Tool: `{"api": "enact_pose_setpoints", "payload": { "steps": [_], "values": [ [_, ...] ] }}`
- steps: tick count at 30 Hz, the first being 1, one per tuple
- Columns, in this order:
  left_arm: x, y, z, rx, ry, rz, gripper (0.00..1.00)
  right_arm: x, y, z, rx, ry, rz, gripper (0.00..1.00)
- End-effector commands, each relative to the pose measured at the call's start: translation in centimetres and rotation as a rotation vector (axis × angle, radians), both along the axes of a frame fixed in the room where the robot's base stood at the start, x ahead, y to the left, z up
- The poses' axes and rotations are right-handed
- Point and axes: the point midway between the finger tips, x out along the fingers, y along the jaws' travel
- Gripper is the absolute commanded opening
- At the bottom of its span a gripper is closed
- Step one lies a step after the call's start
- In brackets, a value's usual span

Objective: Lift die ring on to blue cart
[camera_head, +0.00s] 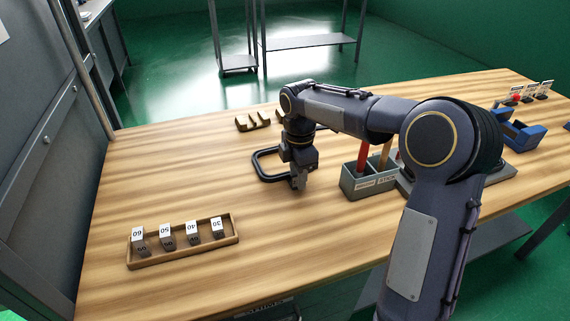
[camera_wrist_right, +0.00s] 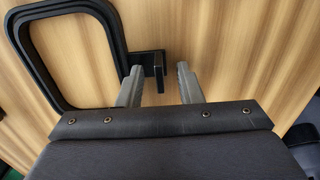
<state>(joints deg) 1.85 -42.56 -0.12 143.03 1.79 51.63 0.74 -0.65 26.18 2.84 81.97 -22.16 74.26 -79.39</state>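The die ring appears to be the black rounded-square frame (camera_head: 264,164) lying on the wooden table in the head view. It also fills the upper left of the right wrist view (camera_wrist_right: 28,62), with a short black block (camera_wrist_right: 149,62) at its right side. My right gripper (camera_head: 299,183) points down at the frame's right side. In the wrist view its two fingers (camera_wrist_right: 158,84) are apart, with the block's end between them; I cannot see contact. The blue cart seems to be the blue object (camera_head: 522,136) at the table's right. My left gripper is not in view.
A wooden tray (camera_head: 183,254) with several numbered blocks is at front left. A grey bin (camera_head: 367,189) with upright tools stands right of my gripper. A brown rack (camera_head: 253,122) is at the back. My right arm crosses in front of the right side. The left-middle table is clear.

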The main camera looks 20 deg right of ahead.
Motion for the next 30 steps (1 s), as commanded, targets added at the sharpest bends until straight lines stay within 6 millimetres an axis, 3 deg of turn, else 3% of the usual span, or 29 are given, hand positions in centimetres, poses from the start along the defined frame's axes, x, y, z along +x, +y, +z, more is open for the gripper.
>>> {"api": "enact_pose_setpoints", "payload": {
  "steps": [2, 9, 23, 30],
  "values": [
    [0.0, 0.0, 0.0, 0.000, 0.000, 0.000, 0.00, 0.0, 0.0, 0.0, 0.000, 0.000, 0.000, 0.31],
    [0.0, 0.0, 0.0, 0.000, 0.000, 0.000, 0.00, 0.0, 0.0, 0.0, 0.000, 0.000, 0.000, 0.00],
    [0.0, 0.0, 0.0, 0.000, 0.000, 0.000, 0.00, 0.1, 0.0, 0.2, 0.001, -0.003, 0.000, 0.00],
    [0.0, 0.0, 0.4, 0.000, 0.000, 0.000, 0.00, 0.1, 0.0, 1.9, 0.001, -0.005, 0.000, 0.00]
  ]
}}
